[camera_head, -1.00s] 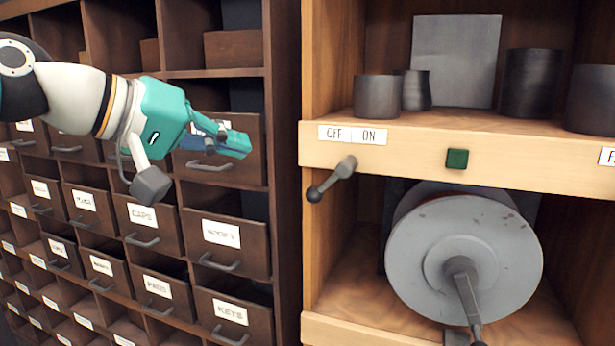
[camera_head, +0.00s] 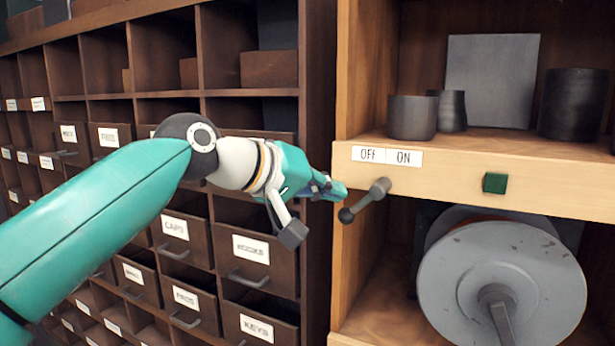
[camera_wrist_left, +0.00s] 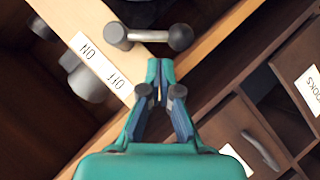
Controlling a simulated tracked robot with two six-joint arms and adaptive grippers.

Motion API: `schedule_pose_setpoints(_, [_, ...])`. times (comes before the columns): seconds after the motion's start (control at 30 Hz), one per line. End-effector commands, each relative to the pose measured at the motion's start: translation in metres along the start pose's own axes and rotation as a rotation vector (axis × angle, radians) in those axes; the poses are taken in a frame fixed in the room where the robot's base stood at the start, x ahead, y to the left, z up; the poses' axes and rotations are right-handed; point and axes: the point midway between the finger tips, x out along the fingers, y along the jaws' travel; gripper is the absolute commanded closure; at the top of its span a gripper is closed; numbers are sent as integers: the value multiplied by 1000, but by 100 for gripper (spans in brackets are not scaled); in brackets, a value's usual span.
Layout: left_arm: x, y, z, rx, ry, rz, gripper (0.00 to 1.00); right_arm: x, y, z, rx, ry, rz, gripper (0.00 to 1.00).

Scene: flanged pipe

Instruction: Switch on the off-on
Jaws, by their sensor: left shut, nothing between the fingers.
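The off-on switch is a dark lever (camera_head: 364,200) with a round knob at its lower left, on the front board of the wooden shelf. Its pivot is under the OFF and ON labels (camera_head: 387,156), and the lever slants down toward the left, on the OFF side. In the left wrist view the lever (camera_wrist_left: 150,36) lies just beyond my fingertips. My left gripper (camera_head: 341,190) is shut and empty, its tips just left of the lever. In the left wrist view the shut fingertips (camera_wrist_left: 160,65) appear slightly apart from it. My right gripper is not in view.
A green square button (camera_head: 495,183) sits right of the switch. A large grey disc (camera_head: 470,285) with a handle stands below the board. Dark pots (camera_head: 411,118) stand on the shelf above. A drawer cabinet (camera_head: 318,120) is close behind my left arm.

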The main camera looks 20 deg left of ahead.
Motion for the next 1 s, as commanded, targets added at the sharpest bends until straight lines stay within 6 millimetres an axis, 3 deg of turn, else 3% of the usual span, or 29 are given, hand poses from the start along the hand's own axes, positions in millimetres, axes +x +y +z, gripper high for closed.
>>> schedule_pose_setpoints(0.2, [12, 0, 13, 0, 1, 1, 100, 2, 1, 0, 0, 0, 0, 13])
schedule_pose_setpoints(1.0, [19, 0, 19, -44, -5, 35, 100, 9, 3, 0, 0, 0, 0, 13])
